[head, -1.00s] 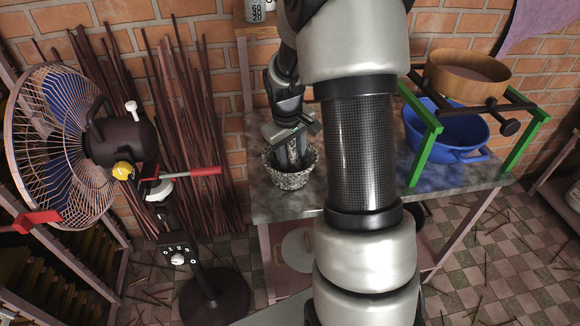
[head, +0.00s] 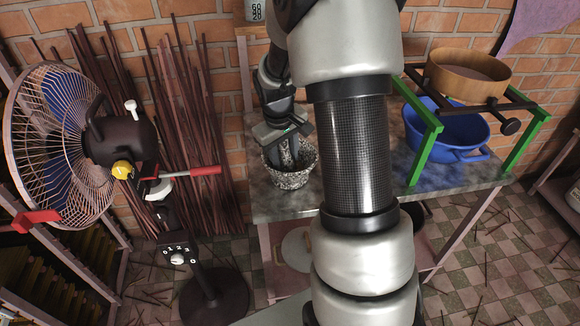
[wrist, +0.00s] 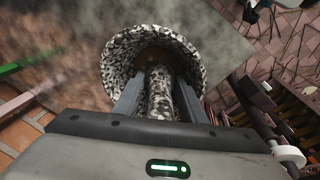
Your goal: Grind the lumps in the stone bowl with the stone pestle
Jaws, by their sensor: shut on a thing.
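The speckled black-and-white stone bowl (head: 292,181) stands on the grey stone-topped table, left of my arm. My gripper (head: 284,160) points down into it, with its fingers inside the rim. In the wrist view, the two fingers (wrist: 158,88) are shut on the speckled stone pestle (wrist: 160,100), one on each side. The pestle's lower end reaches into the bowl (wrist: 190,55). A brownish patch (wrist: 150,57) shows inside the bowl beyond the pestle; single lumps cannot be made out. The pestle's tip and most of the bowl's floor are hidden.
A green-legged stand (head: 425,145) holds a wooden sieve (head: 450,80) over a blue basin (head: 465,135) on the table's right. A caged fan (head: 55,140) and a bundle of dark sticks (head: 190,130) stand to the left. Bare tabletop (head: 275,207) shows in front of the bowl.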

